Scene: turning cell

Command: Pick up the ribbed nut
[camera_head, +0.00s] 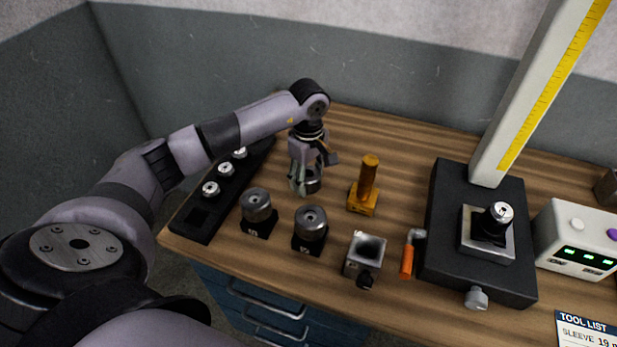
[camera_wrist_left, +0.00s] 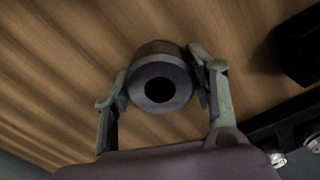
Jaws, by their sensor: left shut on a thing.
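My left gripper (camera_head: 304,186) points down over the wooden bench, behind the row of round pieces. It is shut on a dark grey round piece (camera_head: 313,181), which I take to be the ribbed nut. In the left wrist view this piece (camera_wrist_left: 160,58) sits between the two fingers of my left gripper (camera_wrist_left: 162,80), one on each side. Its round end with a dark central bore faces the camera. I cannot make out ribs on it, nor tell whether it touches the bench. My right gripper is not in view.
A black rack (camera_head: 207,222) with several silver pieces stands left. Two grey cylinders (camera_head: 257,204) (camera_head: 311,222) stand on black blocks in front. An amber post (camera_head: 366,185), a square metal block (camera_head: 364,254), an orange-handled tool (camera_head: 407,260) and a black gauge stand (camera_head: 455,262) lie to the right.

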